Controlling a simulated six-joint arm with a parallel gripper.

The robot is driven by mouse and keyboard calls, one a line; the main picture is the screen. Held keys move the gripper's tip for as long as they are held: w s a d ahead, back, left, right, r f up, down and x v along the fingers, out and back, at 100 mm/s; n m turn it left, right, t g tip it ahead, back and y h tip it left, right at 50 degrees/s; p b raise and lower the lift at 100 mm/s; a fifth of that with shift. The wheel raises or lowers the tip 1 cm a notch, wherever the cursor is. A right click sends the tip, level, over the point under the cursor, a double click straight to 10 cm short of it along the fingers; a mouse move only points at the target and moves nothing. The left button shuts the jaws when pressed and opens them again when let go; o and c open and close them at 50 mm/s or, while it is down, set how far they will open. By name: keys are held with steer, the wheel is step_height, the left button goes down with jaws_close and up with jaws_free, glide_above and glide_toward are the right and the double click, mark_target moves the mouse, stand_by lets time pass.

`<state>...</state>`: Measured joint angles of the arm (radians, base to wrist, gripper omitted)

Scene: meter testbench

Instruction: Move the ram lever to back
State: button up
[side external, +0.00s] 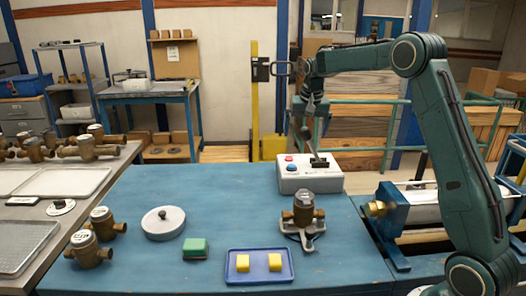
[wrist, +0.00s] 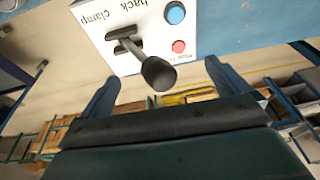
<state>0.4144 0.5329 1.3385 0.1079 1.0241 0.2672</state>
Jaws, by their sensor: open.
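The ram lever is a dark rod with a black round knob (wrist: 158,73), rising from a slot in a white control box (wrist: 112,58). In the side view the box (side external: 311,183) stands at the back of the blue table, with the lever base (side external: 319,162) on its top. My gripper (side external: 304,132) hangs just above the box. In the wrist view its two fingers (wrist: 168,92) are apart, with the knob between them in the picture and nothing held. I cannot tell whether a finger touches it. The box lettering is partly cut off; "Clamp" is readable.
A blue button (wrist: 174,13) and a red button (wrist: 179,46) sit beside the lever. A brass meter (side external: 304,207) in a grey fixture stands in front of the box. A blue tray (side external: 260,279) with yellow blocks and a white disc (side external: 163,226) are nearer the front.

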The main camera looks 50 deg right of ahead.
steer(key=shift+s+r, duration=0.1)
steer(key=shift+r, duration=0.1)
steer(key=shift+v, duration=1.35)
steer(key=shift+r, duration=0.1)
steer(key=shift+v, duration=1.15)
steer(key=shift+a, duration=0.1)
